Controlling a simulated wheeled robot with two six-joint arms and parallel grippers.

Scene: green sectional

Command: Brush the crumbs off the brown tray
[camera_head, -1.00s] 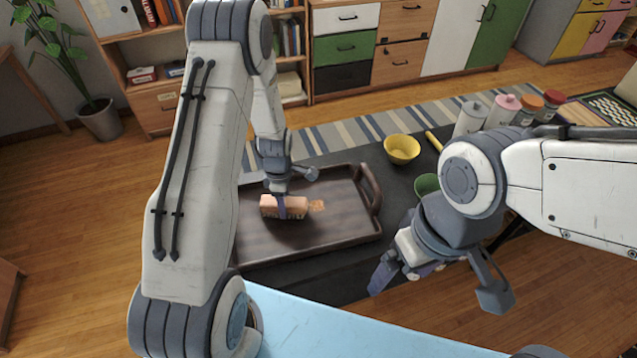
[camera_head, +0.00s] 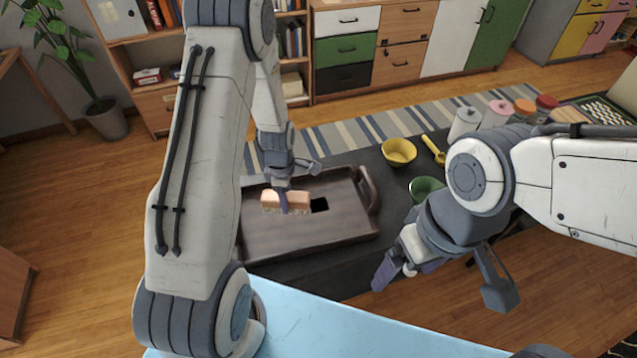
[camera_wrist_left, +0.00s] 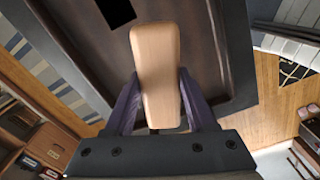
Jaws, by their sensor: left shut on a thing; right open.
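The brown tray (camera_head: 300,237) lies on a dark table, with a raised handle at its right end. My left gripper (camera_head: 285,203) is shut on a wooden-backed brush (camera_head: 299,199) over the tray. In the left wrist view the brush back (camera_wrist_left: 156,70) sits between both fingers. The bristles are small in the head view, and I cannot tell if they touch the tray. A flat black square (camera_head: 319,205) shows on the tray just right of the brush. My right gripper (camera_head: 442,282) is open and empty, right of the tray.
A yellow bowl (camera_head: 398,151), a green bowl (camera_head: 424,188) and a yellow-handled tool (camera_head: 434,150) are right of the tray. Several lidded canisters (camera_head: 495,115) stand further right. A light blue surface (camera_head: 330,325) is in front. The tray's near part is clear.

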